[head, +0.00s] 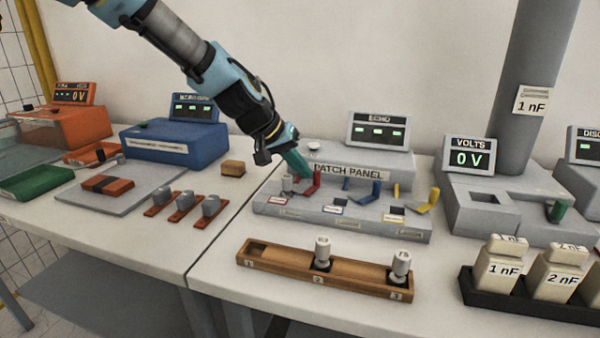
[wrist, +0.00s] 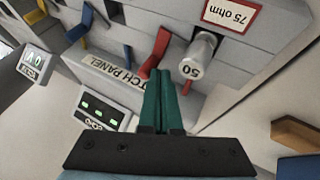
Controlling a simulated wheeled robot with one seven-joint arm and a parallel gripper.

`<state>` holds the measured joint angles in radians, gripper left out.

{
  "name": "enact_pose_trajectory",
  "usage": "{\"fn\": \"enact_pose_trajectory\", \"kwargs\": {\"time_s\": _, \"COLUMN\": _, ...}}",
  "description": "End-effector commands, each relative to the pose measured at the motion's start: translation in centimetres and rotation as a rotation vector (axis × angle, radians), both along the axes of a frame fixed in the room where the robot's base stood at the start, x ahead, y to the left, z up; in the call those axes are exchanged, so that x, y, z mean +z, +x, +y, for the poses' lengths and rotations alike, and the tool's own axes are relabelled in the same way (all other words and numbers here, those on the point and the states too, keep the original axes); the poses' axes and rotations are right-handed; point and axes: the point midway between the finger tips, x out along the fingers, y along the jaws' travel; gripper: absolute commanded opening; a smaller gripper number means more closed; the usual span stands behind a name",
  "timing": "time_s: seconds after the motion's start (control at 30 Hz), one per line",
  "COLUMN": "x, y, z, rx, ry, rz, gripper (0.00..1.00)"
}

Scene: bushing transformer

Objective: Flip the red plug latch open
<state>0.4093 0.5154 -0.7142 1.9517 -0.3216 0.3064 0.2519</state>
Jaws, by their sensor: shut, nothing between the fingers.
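The red latch (head: 312,181) is at the left end of the grey patch panel (head: 410,233). In the wrist view the red latch (wrist: 155,52) rises at an angle beside a grey plug marked 50 (wrist: 201,56). My gripper (head: 307,170) is shut and empty, with its green fingertips at the red latch. In the wrist view the gripper (wrist: 162,75) points at the latch's lower end; I cannot tell whether they touch. The plug (head: 288,183) stands just left of the latch in the head view.
A blue latch (head: 376,194) and a yellow latch (head: 434,199) stand to the right on the panel. The ECHO display (head: 378,130) is behind. A wooden rack (head: 290,265) with two plugs lies in front. A small wooden block (head: 233,168) sits left.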

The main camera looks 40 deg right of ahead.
Motion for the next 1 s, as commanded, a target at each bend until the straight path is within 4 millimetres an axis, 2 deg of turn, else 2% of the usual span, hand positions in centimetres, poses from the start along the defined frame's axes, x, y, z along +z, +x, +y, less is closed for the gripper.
{"fn": "enact_pose_trajectory", "kwargs": {"time_s": 0.37, "x": 0.1, "y": -0.5, "z": -0.9, "rx": -0.275, "ry": -0.002, "rz": 0.003, "gripper": 0.00}}
{"fn": "enact_pose_trajectory", "kwargs": {"time_s": 0.67, "x": 0.0, "y": -0.5, "z": -0.7, "rx": -0.272, "ry": 0.000, "rz": 0.000, "gripper": 0.00}}
{"fn": "enact_pose_trajectory", "kwargs": {"time_s": 1.0, "x": 0.1, "y": -0.3, "z": 0.6, "rx": -0.270, "ry": 0.000, "rz": -0.001, "gripper": 0.00}}
